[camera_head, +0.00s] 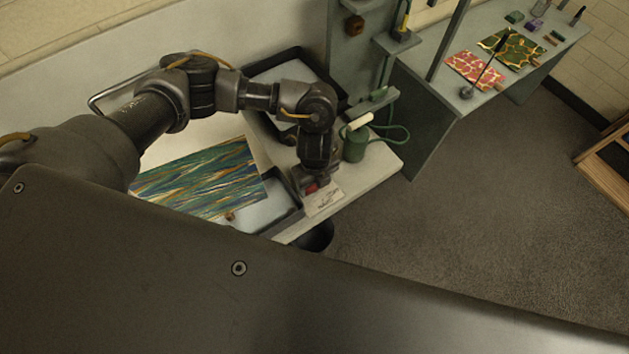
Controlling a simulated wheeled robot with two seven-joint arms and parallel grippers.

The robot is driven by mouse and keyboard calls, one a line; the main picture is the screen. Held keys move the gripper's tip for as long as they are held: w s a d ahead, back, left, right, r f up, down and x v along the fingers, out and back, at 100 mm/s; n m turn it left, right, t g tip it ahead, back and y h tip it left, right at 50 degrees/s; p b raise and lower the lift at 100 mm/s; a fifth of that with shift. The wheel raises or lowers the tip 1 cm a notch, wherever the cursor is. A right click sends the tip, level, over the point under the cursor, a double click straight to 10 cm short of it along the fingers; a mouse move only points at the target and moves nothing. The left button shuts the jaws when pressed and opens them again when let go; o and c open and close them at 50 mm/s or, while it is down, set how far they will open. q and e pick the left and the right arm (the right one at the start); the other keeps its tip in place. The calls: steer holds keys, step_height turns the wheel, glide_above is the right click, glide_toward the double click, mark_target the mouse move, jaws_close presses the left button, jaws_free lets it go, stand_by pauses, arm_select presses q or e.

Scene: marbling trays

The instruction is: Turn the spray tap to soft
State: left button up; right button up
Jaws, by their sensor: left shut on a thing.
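My left arm comes in from the left and bends down at the table's front right. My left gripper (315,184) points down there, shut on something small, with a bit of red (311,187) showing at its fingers. The arm hides most of what it holds. A pale card with dark writing (325,201) lies right beside the fingers; I cannot read it. I cannot make out for certain which thing is the spray tap. A brown knob (354,25) sits on the grey upright panel at the top. My right gripper is not in view.
A green canister (354,146) with a green hose stands right of my gripper. A black-rimmed tray (289,217) and a marbled sheet (198,180) lie left of it. A grey bench (426,87) holds marbled sheets.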

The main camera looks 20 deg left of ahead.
arm_select(q)
steer(key=m+b, duration=0.2)
steer(key=m, duration=0.1)
steer(key=shift+m+b, duration=1.15)
steer(key=shift+m, duration=1.55)
steer(key=shift+w+r, duration=0.1)
steer(key=o, duration=0.7)
step_height(320, 180, up, 10)
steer(key=shift+f+b, duration=0.2)
steer(key=shift+b, duration=0.65)
steer(key=shift+r, duration=0.6)
